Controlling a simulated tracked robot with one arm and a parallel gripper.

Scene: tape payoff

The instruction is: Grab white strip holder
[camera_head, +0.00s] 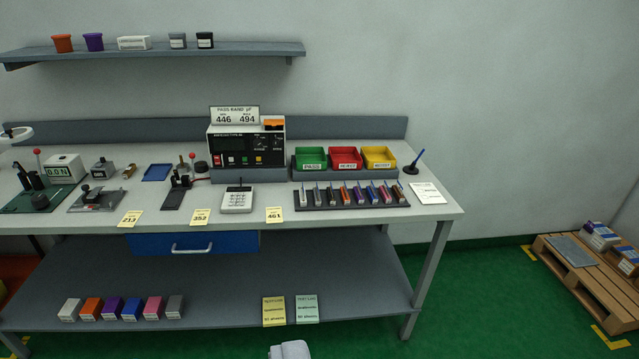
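A row of small strip holders stands in a dark rack (352,205) on the bench top, in front of the coloured bins. The holder at the left end of the row looks white (303,197); the others beside it are grey, orange, purple, blue and other colours. Their details are too small to tell. A pale rounded part (290,350) at the bottom edge seems to be the end of my arm. It is well short of the bench and apart from the holders. No fingers can be made out, and nothing held shows.
Green, red and yellow bins (345,158) stand behind the rack, with a meter (245,146) to their left. A keypad device (237,199) sits left of the rack. A lower shelf (220,275) holds coloured boxes. A pallet (590,275) is right; green floor between is clear.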

